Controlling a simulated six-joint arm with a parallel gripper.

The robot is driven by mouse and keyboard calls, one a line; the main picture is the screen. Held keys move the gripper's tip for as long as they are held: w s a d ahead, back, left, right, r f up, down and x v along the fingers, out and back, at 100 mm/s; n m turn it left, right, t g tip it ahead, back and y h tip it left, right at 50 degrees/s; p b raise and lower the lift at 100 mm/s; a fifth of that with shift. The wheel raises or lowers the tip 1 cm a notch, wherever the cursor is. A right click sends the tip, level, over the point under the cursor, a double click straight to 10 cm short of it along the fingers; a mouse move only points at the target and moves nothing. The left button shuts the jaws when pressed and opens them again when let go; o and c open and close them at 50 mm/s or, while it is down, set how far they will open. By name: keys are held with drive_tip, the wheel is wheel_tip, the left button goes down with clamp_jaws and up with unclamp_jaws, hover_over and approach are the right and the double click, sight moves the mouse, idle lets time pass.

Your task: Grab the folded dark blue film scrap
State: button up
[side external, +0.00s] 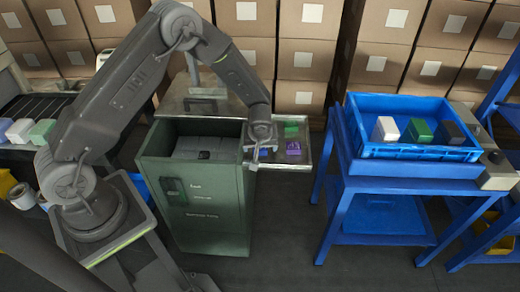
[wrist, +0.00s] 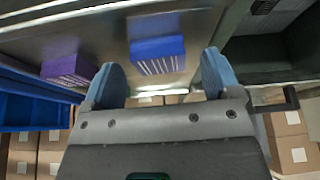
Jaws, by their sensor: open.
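The blue film scrap (wrist: 158,48) is a small folded block with pale stripes on its near side. In the wrist view it lies on a grey metal tray, ahead of and between the two blue-grey fingers of my gripper (wrist: 162,70). The fingers are apart, with nothing seen held between them. In the side view my gripper (side external: 259,150) is low over the left part of the tray (side external: 312,150). There the arm's end largely hides the blue scrap, and I cannot tell whether the fingers touch it.
A purple scrap (side external: 298,148) and green pieces (side external: 291,131) lie on the tray to the right. The purple one is also in the wrist view (wrist: 68,68). A green open-topped cabinet (side external: 205,215) adjoins the tray. A blue crate (side external: 415,153) with blocks stands on a blue table.

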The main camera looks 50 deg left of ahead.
drive_tip(key=shift+w+a+f, duration=0.15)
drive_tip(key=shift+a+f, duration=0.05)
drive_tip(key=shift+f, duration=0.3)
drive_tip(key=c, duration=1)
drive_tip(key=shift+r, duration=0.1)
